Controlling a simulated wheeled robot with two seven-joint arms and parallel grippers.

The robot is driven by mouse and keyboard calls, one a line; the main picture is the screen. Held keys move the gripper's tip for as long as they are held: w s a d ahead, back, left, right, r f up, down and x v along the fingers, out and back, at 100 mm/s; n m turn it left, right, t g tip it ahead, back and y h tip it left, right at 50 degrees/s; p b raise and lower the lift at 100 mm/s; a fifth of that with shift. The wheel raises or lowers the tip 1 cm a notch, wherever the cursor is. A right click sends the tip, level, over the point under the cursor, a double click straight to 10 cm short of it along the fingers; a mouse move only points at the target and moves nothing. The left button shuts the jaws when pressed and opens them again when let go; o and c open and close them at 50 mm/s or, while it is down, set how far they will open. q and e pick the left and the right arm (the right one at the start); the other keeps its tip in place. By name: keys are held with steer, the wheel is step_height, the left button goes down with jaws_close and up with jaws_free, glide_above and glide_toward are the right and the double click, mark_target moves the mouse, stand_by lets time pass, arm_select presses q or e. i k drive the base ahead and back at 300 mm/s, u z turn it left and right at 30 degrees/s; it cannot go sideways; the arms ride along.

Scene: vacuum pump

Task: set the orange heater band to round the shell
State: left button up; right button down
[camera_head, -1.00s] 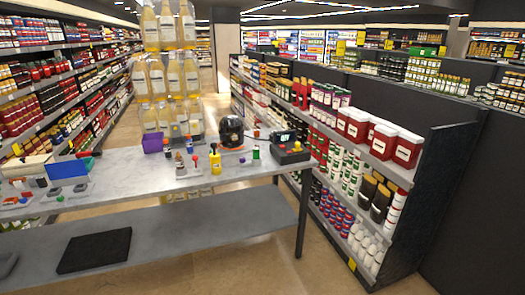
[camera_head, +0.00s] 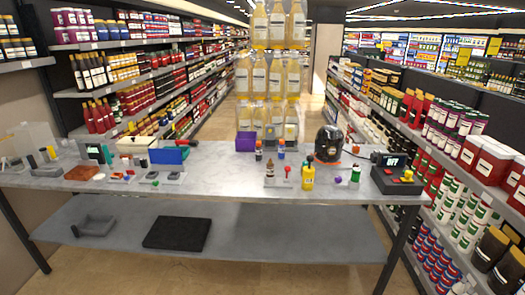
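A dark rounded shell (camera_head: 328,140) stands on the right part of the grey table. A thin orange band (camera_head: 324,163) shows low at the shell's base; the view is too small to tell whether it goes round the shell or lies under it. A dark control box (camera_head: 392,176) with a lit display, which seems to read OFF, and an orange knob or switch stands right of the shell. Neither of my grippers is in view.
The table (camera_head: 235,181) holds a yellow bottle (camera_head: 308,177), a green cylinder (camera_head: 355,174), a purple box (camera_head: 245,142), a blue bin (camera_head: 169,155) and small parts at left. A black mat (camera_head: 177,233) and grey tray (camera_head: 93,225) lie on its lower shelf. Store shelves flank the aisle.

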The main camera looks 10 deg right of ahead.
mark_target(325, 159)
steer(key=u, duration=0.45)
steer(key=i, duration=1.65)
steer(key=z, duration=1.1)
steer(key=i, duration=0.45)
steer(key=z, duration=0.5)
